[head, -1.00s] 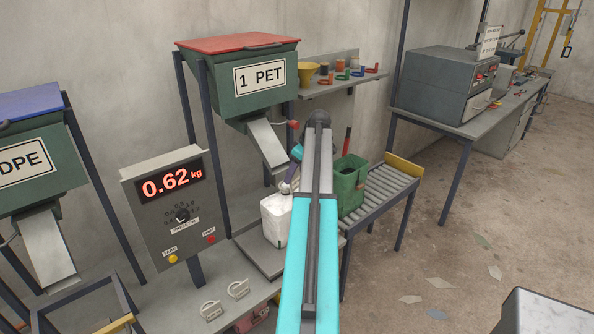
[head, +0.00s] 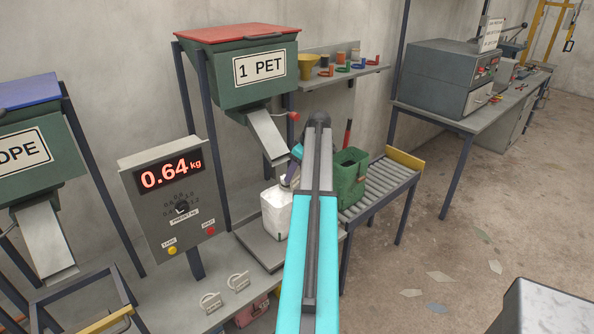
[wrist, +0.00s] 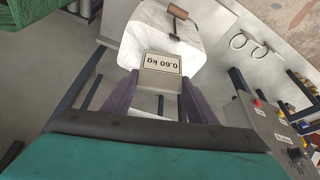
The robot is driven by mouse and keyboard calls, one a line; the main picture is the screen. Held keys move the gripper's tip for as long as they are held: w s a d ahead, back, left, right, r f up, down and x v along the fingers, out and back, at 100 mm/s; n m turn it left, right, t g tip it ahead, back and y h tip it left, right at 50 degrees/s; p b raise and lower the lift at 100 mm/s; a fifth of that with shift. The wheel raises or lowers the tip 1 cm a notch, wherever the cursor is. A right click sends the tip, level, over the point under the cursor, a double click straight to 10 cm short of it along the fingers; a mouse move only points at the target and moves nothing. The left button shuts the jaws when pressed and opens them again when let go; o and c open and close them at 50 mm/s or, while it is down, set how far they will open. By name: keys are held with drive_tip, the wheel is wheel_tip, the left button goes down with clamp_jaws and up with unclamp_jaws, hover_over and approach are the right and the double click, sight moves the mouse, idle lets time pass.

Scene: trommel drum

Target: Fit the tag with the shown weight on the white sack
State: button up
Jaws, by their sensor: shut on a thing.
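The white sack (head: 277,213) stands on the scale plate (head: 262,252) under the PET chute. The scale display (head: 171,173) reads 0.64 kg. My gripper (head: 289,183) is at the top of the sack, partly hidden behind my arm. In the wrist view my gripper (wrist: 160,90) is shut on a pale tag (wrist: 162,63), whose upside-down print appears to read 0.60 kg. The tag overlaps the near edge of the sack (wrist: 148,32) in that view; I cannot tell whether they touch. A brown bar with a dark strap (wrist: 177,14) shows at the sack's top.
A green bin (head: 350,177) stands right of the sack on a roller conveyor (head: 385,187). The PET chute (head: 268,137) hangs close above the sack.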

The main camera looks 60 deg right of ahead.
idle(0.3)
drive_tip(key=o, duration=1.6)
drive_tip(key=shift+o, duration=0.2)
drive_tip(key=shift+r, duration=0.15)
drive_tip(key=b+v, duration=0.3)
drive_tip(key=v, duration=1)
drive_tip(key=shift+r, duration=0.25)
drive_tip(key=shift+s, duration=0.1)
drive_tip(key=shift+s, duration=0.15)
